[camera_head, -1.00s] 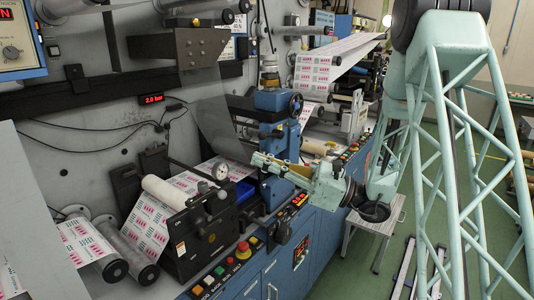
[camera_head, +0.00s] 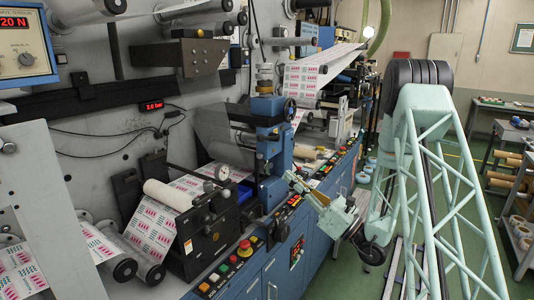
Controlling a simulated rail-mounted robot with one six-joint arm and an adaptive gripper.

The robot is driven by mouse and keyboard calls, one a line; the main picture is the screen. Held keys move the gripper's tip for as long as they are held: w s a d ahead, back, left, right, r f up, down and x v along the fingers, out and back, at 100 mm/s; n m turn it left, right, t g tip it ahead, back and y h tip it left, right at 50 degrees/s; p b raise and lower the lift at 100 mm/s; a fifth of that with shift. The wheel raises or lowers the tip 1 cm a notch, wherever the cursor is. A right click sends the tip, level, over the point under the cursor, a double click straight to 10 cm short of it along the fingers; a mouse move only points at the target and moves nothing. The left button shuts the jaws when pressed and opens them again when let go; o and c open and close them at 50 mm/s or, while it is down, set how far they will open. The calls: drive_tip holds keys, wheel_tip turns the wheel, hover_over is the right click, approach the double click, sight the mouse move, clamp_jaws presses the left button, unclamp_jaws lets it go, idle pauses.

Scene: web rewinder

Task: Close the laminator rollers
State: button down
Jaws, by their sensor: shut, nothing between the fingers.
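The laminator unit is a black-sided block (camera_head: 207,240) with a round pressure gauge on top. A white roller (camera_head: 168,195) lies at its upper left, and the printed web (camera_head: 150,232) runs down from it. I cannot tell whether its rollers are apart or touching. My gripper (camera_head: 291,178) is mint green, shut and empty. It is right of the blue press column (camera_head: 270,150), above the front control ledge, and clearly apart from the laminator.
A red display (camera_head: 151,106) reads 2.0 bar. Blue cabinets (camera_head: 285,265) form the machine front.

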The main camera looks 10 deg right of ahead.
sight(268, 138)
drive_tip(key=shift+d+f, duration=0.1)
drive_tip(key=shift+d, duration=0.05)
drive_tip(key=shift+w, duration=0.1)
idle(0.3)
drive_tip(key=d+r+b+x, duration=0.1)
drive_tip(key=r+x, duration=0.1)
drive_tip(key=x, duration=1)
drive_tip(key=shift+r+b, duration=0.35)
drive_tip(key=shift+r, duration=0.1)
drive_tip(key=shift+a, duration=0.1)
drive_tip(key=shift+r+t+h, duration=0.15)
drive_tip(key=shift+t+h, duration=0.15)
drive_tip(key=shift+r+m+p, duration=0.15)
drive_tip(key=shift+m+p, duration=0.25)
drive_tip(key=shift+p, duration=0.1)
